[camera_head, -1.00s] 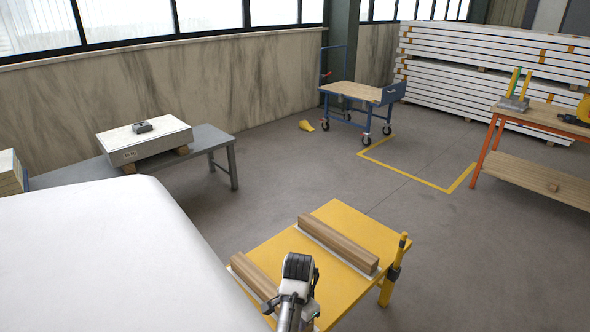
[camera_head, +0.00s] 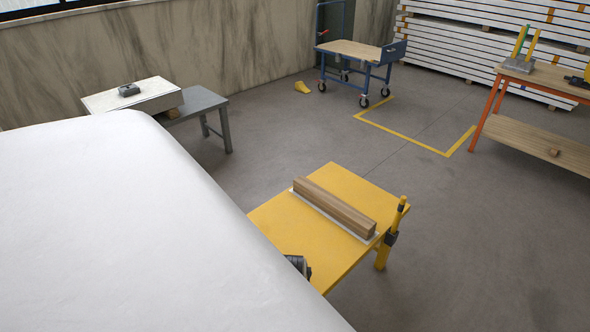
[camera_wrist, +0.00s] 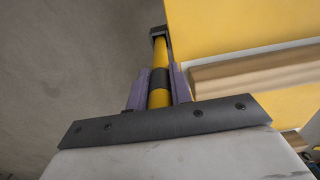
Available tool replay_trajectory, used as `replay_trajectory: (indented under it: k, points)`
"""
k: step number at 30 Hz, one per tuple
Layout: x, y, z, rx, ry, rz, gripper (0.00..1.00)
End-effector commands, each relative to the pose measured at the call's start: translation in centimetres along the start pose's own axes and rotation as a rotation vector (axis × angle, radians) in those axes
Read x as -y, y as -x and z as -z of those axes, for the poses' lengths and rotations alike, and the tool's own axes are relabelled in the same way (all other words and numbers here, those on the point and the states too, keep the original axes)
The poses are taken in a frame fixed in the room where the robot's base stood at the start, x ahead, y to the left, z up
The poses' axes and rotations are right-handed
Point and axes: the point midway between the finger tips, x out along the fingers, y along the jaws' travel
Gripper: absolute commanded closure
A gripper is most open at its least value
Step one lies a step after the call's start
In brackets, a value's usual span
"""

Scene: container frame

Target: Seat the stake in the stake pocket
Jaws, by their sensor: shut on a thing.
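In the wrist view my gripper (camera_wrist: 158,92) is shut on a yellow stake (camera_wrist: 159,78) with a black band. The stake lies between the purple fingers and points away from the camera. A dark bracket (camera_wrist: 157,32) shows at its far end, beside the yellow platform's edge; I cannot tell whether the stake is inside it. In the head view the yellow platform (camera_head: 290,225) has a yellow post (camera_head: 399,216) with a black collar (camera_head: 391,238) at its right corner. My fingers and the held stake are hidden there; only a dark piece of my arm shows.
A timber (camera_head: 335,207) lies across the platform; it also shows beside the stake in the wrist view (camera_wrist: 255,73). A grey bench (camera_head: 205,103), a blue trolley (camera_head: 358,55) and an orange-legged workbench (camera_head: 540,85) stand farther back. Floor right of the platform is clear.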

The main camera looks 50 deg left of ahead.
Motion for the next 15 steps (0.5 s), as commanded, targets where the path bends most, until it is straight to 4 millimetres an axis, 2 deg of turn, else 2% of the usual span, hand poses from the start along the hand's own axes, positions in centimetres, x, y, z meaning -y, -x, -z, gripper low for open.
replay_trajectory:
  k: [1,12,13,15]
  points:
    - [0.08,-0.68,-0.19,-0.001,0.001,0.002,1.00]
    - [0.04,-0.75,-0.20,-0.001,0.000,0.001,1.00]
    - [0.03,-0.76,-0.22,0.000,0.000,0.000,0.76]
    - [0.04,-0.72,-0.22,0.000,0.000,0.000,0.67]
